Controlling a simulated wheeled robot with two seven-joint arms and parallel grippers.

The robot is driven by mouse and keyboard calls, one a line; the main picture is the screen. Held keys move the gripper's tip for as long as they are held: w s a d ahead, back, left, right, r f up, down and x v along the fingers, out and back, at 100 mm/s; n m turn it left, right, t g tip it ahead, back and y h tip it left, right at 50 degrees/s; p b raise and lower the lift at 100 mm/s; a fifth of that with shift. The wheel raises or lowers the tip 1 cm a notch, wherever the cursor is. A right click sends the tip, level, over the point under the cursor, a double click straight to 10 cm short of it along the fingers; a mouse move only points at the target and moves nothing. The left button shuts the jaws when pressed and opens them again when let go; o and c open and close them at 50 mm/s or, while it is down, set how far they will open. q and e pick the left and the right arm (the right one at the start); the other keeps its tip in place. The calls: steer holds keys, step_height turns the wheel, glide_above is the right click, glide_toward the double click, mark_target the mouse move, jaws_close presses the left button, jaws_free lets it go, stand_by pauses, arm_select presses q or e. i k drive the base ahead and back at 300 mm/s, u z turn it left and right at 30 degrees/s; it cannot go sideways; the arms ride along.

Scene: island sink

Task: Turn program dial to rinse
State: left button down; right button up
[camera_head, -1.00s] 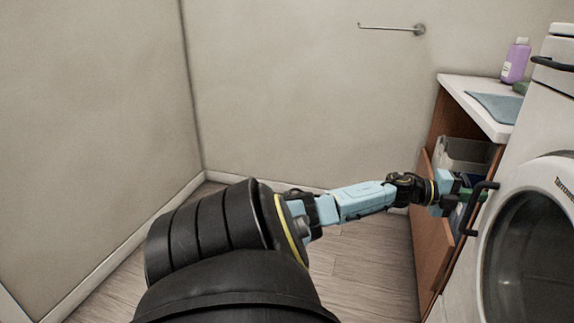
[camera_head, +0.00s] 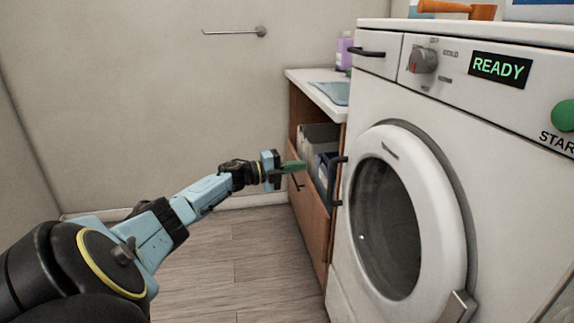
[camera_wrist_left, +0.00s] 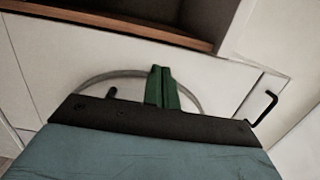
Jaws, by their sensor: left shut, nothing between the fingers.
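The program dial (camera_head: 423,61) is a grey knob with a red mark, at the upper left of the washing machine's (camera_head: 453,127) front panel. My left gripper (camera_head: 301,166) is well below and to the left of the dial, left of the machine's round door. Its green fingers are shut and empty; they also show in the left wrist view (camera_wrist_left: 162,86). The dial cannot be made out in the left wrist view. My right gripper is not in view.
The round door (camera_head: 455,240) and the detergent drawer handle (camera_head: 368,53) stick out from the machine's front. A green start button (camera_head: 564,116) is at the right. A wooden cabinet (camera_head: 312,226) with bins stands left of the machine. The floor (camera_head: 240,262) in front is clear.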

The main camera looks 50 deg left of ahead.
mark_target(425, 61)
steer(key=k, duration=1)
